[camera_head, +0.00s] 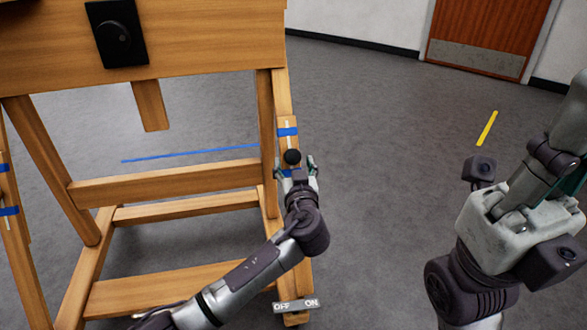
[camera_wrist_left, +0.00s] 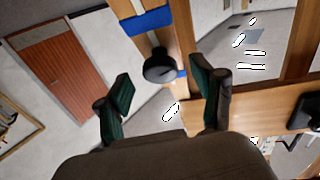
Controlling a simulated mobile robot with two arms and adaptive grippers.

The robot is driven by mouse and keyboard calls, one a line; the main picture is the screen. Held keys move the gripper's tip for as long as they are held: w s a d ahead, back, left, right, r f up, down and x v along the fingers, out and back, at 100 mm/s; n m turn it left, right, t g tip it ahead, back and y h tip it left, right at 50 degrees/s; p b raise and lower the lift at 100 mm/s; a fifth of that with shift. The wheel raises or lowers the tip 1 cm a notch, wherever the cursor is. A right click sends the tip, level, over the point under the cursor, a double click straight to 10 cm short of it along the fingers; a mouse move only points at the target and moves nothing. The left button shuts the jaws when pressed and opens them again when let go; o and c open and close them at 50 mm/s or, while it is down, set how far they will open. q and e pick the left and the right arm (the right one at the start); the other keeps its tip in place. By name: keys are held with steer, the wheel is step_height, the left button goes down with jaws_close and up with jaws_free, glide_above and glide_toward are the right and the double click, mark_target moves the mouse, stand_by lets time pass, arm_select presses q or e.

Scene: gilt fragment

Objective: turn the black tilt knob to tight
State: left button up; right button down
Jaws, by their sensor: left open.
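A round black knob (camera_head: 292,157) sits on the right-hand post of the wooden easel (camera_head: 170,185), by blue tape marks. My left gripper (camera_head: 299,168) is open at this knob, its fingers apart. In the left wrist view the black knob (camera_wrist_left: 160,68) shows beyond and between the two green-padded fingers (camera_wrist_left: 161,82), with no clear contact. Another black knob on a square black plate (camera_head: 117,35) is on the easel's upper board. I cannot tell from any marking which way the post knob is set. My right arm's gripper (camera_head: 575,175) is partly cut off at the right edge.
An OFF/ON label (camera_head: 296,306) is low on the easel's right side. Blue tape (camera_head: 190,154) and a yellow strip (camera_head: 487,128) lie on the grey floor. A brown door (camera_head: 478,40) stands at the back right.

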arm_select(q)
steer(key=shift+w+a, duration=0.1)
steer(key=shift+w, duration=0.5)
